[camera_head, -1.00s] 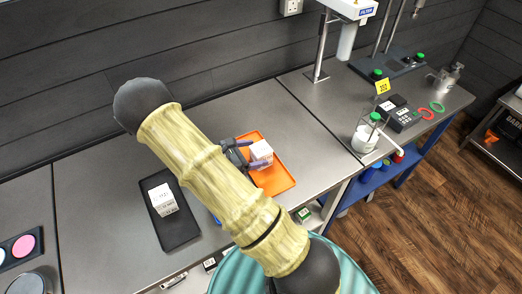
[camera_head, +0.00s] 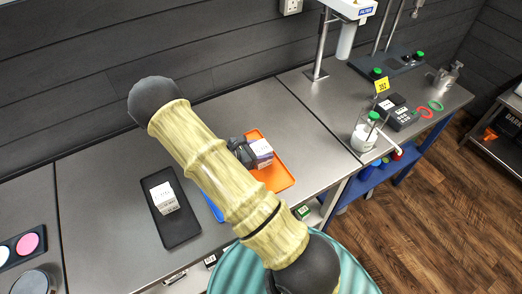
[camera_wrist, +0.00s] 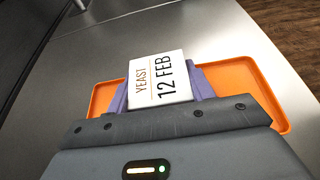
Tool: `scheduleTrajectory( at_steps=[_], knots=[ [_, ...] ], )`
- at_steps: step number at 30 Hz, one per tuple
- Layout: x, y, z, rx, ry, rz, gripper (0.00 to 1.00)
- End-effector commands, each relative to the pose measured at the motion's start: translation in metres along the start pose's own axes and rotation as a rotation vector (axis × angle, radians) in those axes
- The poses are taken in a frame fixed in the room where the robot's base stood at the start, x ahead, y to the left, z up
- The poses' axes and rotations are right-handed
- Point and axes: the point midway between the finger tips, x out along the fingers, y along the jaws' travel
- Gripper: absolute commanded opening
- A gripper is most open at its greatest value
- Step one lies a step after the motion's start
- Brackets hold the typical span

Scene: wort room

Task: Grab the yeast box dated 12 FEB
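The yeast box reads "YEAST 12 FEB" on its white top in the wrist view (camera_wrist: 158,78). It also shows in the head view (camera_head: 262,147), at the orange tray (camera_head: 281,178). My gripper (camera_wrist: 160,88) has a purple finger along each side of the box. Both fingers lie close against it, and the gripper looks shut on it. I cannot tell whether the box rests on the tray or is slightly raised. My arm hides part of the tray's left side in the head view.
A black tray (camera_head: 179,228) with a white labelled box (camera_head: 164,197) lies left of my arm. A blue edge (camera_head: 213,208) shows beside my arm. A bottle with a green cap (camera_head: 364,137) stands on the right counter. Bare counter (camera_head: 290,110) lies behind the orange tray.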

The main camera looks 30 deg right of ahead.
Motion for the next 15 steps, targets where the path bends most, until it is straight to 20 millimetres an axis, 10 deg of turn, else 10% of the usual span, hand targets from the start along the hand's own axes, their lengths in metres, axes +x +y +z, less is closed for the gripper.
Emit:
scheduleTrajectory(
  at_steps=[15],
  knots=[
    [-0.0039,0.0005,0.0092,0.003,-0.001,0.001,0.29]
  ],
)
